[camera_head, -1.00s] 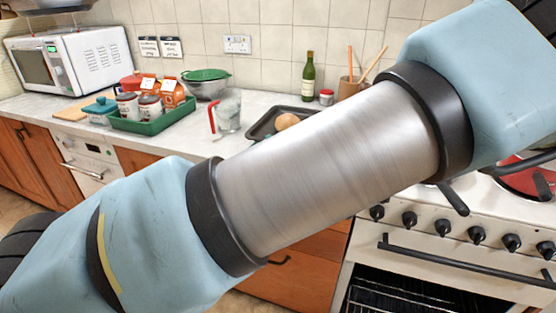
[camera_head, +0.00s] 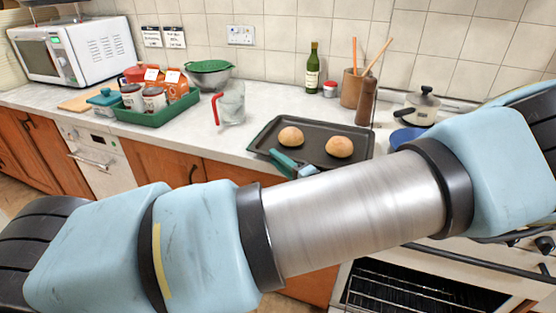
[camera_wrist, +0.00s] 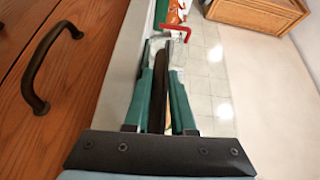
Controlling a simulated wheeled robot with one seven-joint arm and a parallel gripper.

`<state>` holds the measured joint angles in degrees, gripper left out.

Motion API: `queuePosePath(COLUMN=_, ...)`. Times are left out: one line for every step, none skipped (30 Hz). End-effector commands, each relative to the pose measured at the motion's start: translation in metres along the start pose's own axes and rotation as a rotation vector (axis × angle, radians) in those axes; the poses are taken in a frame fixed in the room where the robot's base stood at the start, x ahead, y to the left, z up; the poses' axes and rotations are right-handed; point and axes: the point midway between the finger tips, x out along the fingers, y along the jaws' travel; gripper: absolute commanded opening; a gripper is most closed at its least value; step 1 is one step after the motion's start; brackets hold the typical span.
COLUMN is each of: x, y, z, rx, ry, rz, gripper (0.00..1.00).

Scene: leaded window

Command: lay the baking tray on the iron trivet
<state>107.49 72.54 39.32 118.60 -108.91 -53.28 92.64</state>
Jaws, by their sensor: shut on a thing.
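The baking tray (camera_head: 312,151) is a dark rectangular tray on the grey worktop in the head view, with two round buns (camera_head: 339,147) on it. My gripper (camera_head: 292,168), with teal fingers, is at the tray's front left rim. In the wrist view my gripper (camera_wrist: 160,48) is shut on the dark tray edge (camera_wrist: 156,95), which runs between its fingers. I cannot tell whether the tray rests on the worktop or is just above it. I cannot make out the iron trivet; my arm covers part of the worktop and stove.
A glass jug with a red handle (camera_head: 231,105) stands left of the tray. Behind it are a bottle (camera_head: 312,72), a utensil pot (camera_head: 352,88) and a pepper mill (camera_head: 366,103). A lidded pan (camera_head: 422,107) and a blue item (camera_head: 404,137) are at right. A green crate (camera_head: 160,115) is further left.

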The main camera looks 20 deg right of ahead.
Motion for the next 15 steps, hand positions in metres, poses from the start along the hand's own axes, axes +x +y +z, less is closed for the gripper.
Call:
queuePosePath(x=0.0005, y=0.0013, z=0.0002, rx=-0.003, ry=-0.001, rz=-0.001, gripper=0.0)
queuePosePath(x=0.0005, y=0.0023, z=0.0003, rx=-0.002, ry=-0.002, rz=-0.001, gripper=0.0)
queuePosePath(x=0.0, y=0.0021, z=0.0002, rx=0.0, ry=0.0, rz=0.0, gripper=0.28)
queuePosePath(x=0.0, y=0.0019, z=0.0002, rx=0.0, ry=0.0, rz=0.0, gripper=0.31)
queuePosePath(x=0.0, y=0.0019, z=0.0002, rx=0.0, ry=0.0, rz=0.0, gripper=0.34)
queuePosePath(x=0.0001, y=0.0018, z=0.0002, rx=0.0, ry=0.0, rz=0.0, gripper=0.36)
queuePosePath(x=0.0, y=0.0018, z=0.0002, rx=0.0, ry=0.0, rz=0.0, gripper=0.36)
queuePosePath(x=0.0, y=0.0018, z=0.0002, rx=0.0, ry=0.0, rz=0.0, gripper=0.36)
queuePosePath(x=0.0001, y=0.0017, z=0.0002, rx=0.0, ry=0.0, rz=0.0, gripper=0.36)
queuePosePath(x=0.0001, y=0.0017, z=0.0002, rx=0.0, ry=0.0, rz=0.0, gripper=0.36)
queuePosePath(x=0.0001, y=0.0017, z=0.0002, rx=0.0, ry=0.0, rz=0.0, gripper=0.36)
queuePosePath(x=0.0, y=0.0014, z=0.0001, rx=0.0, ry=0.0, rz=0.0, gripper=0.36)
queuePosePath(x=0.0, y=0.0006, z=0.0, rx=0.0, ry=0.0, rz=0.0, gripper=0.36)
queuePosePath(x=0.0, y=-0.0009, z=-0.0001, rx=0.0, ry=0.0, rz=0.0, gripper=0.36)
queuePosePath(x=-0.0014, y=-0.0011, z=-0.0003, rx=-0.001, ry=0.001, rz=0.0, gripper=0.36)
